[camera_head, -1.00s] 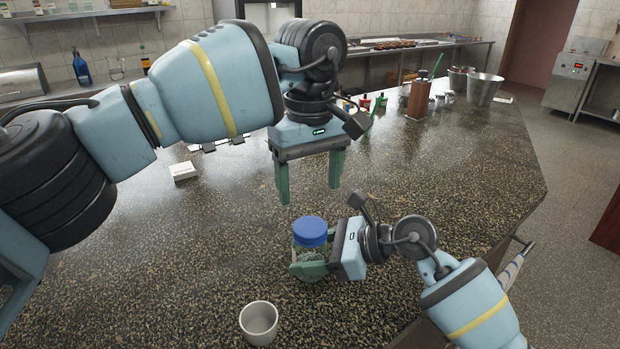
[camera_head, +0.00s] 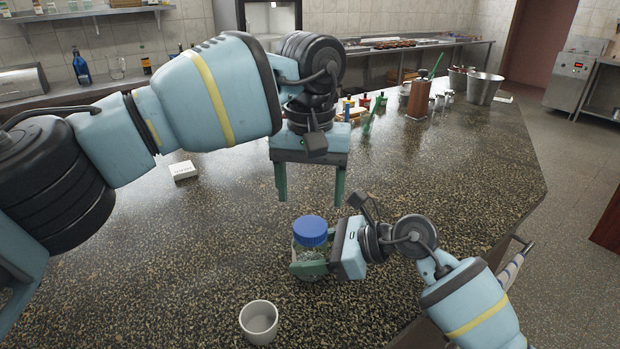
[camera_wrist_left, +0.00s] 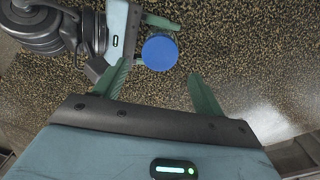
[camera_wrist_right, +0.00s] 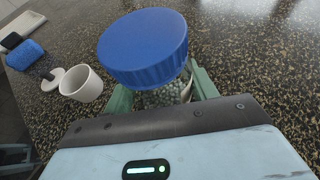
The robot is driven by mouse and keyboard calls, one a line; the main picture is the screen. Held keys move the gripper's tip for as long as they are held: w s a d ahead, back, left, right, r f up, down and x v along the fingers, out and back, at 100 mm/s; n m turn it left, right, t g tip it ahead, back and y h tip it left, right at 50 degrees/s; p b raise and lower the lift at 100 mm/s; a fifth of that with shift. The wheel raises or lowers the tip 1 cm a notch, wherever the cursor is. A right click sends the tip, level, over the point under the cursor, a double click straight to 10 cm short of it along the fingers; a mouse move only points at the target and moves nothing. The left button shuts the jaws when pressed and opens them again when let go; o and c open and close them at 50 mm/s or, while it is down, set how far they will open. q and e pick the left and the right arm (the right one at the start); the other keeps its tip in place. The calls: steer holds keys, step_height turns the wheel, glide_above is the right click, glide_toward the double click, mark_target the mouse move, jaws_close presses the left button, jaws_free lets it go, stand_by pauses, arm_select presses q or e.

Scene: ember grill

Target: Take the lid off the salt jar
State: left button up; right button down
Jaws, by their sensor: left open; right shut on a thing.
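The salt jar (camera_head: 308,254) is a clear jar with grainy contents, upright on the speckled counter. Its blue lid (camera_head: 310,231) is on top; the lid also shows large in the right wrist view (camera_wrist_right: 143,47) and from above in the left wrist view (camera_wrist_left: 160,52). My right gripper (camera_head: 308,268) is shut around the jar's body from the right, below the lid. My left gripper (camera_head: 310,198) is open and empty, pointing down above the jar. In the left wrist view its fingers (camera_wrist_left: 158,82) are wide apart, with the lid just beyond and between them.
A white cup (camera_head: 259,322) stands on the counter in front of the jar. A small white box (camera_head: 183,171) lies to the left. Bottles, a brown grinder (camera_head: 418,101) and metal buckets (camera_head: 484,88) stand at the back. The counter around the jar is mostly clear.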

mark_target(310, 225)
arm_select(q)
step_height(310, 225, down, 6)
steer(key=shift+f, duration=0.25)
